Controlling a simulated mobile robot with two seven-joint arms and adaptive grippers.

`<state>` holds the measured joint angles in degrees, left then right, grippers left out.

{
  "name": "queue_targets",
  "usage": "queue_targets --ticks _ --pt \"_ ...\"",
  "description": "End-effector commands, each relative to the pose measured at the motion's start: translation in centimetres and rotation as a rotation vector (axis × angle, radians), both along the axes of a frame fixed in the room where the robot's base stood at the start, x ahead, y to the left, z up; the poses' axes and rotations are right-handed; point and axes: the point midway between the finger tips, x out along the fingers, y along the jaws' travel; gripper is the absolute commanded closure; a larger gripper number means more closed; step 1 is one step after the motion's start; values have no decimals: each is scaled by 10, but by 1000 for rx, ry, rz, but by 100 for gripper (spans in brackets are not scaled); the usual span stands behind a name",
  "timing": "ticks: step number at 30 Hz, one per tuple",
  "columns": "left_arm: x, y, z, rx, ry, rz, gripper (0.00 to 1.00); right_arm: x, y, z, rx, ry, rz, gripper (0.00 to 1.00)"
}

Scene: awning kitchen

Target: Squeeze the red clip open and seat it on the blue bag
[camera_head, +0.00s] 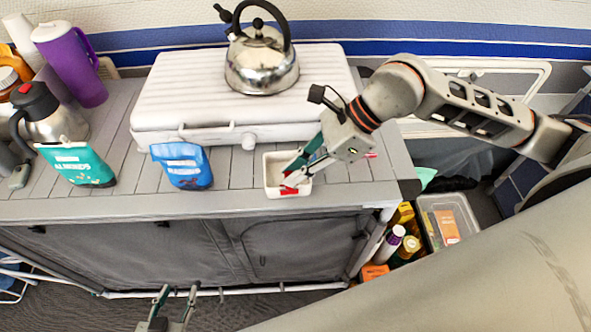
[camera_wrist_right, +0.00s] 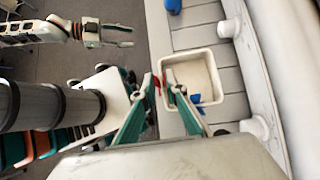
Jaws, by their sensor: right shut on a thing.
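The blue bag (camera_head: 182,166) stands upright on the grey slatted counter, in front of the white case; a bit of blue shows at the top of the wrist view (camera_wrist_right: 174,5). My right gripper (camera_head: 295,178) reaches down into a small white bin (camera_head: 274,183) to the right of the bag. It is shut on the red clip (camera_head: 289,191), which shows as red at the fingertips in the wrist view (camera_wrist_right: 157,84); the fingers hide part of it. My left gripper (camera_head: 175,292) is open and empty, low in front of the counter, and also shows in the wrist view (camera_wrist_right: 117,36).
A teal bag (camera_head: 77,165) and a steel flask (camera_head: 45,115) stand left of the blue bag. A kettle (camera_head: 261,65) sits on the white case (camera_head: 190,95). The bin also holds a blue item (camera_wrist_right: 195,98). Counter between blue bag and bin is clear.

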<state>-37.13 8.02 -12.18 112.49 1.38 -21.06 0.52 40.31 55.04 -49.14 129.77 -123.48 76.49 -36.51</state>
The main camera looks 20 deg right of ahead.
Motion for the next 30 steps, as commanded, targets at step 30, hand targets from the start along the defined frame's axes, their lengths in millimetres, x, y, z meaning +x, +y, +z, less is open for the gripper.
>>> queue_targets --ticks 30 --pt "5 0 26 1 -12 0 60 1 0 44 0 0 0 94"
